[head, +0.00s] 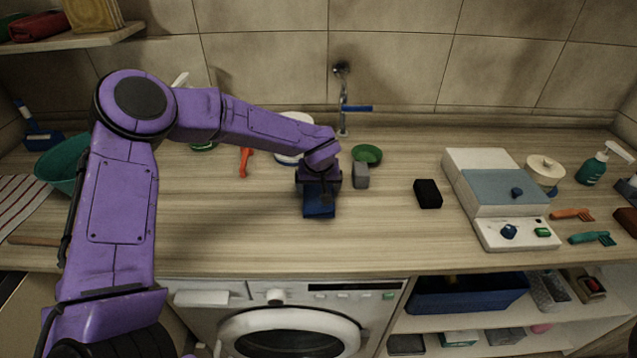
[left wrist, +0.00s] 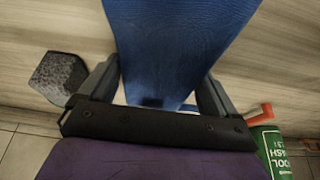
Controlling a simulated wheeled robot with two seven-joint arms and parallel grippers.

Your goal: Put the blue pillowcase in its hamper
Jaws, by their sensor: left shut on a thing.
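The blue pillowcase (head: 319,208) is a dark blue cloth under my left gripper (head: 319,190), over the middle of the wooden counter. In the left wrist view the blue cloth (left wrist: 180,40) fills the space between the two fingers of my left gripper (left wrist: 156,95), which is shut on it. I cannot tell whether the cloth touches the counter. A blue bin (head: 468,297) stands on the shelf below the counter at right; I cannot tell whether it is the hamper. My right gripper is not in view.
A grey block (head: 361,175) and a green dish (head: 367,154) are close right of the gripper. A black block (head: 428,194) and a white-and-blue box (head: 495,190) stand further right. A washing machine (head: 290,320) is below. The counter's front middle is clear.

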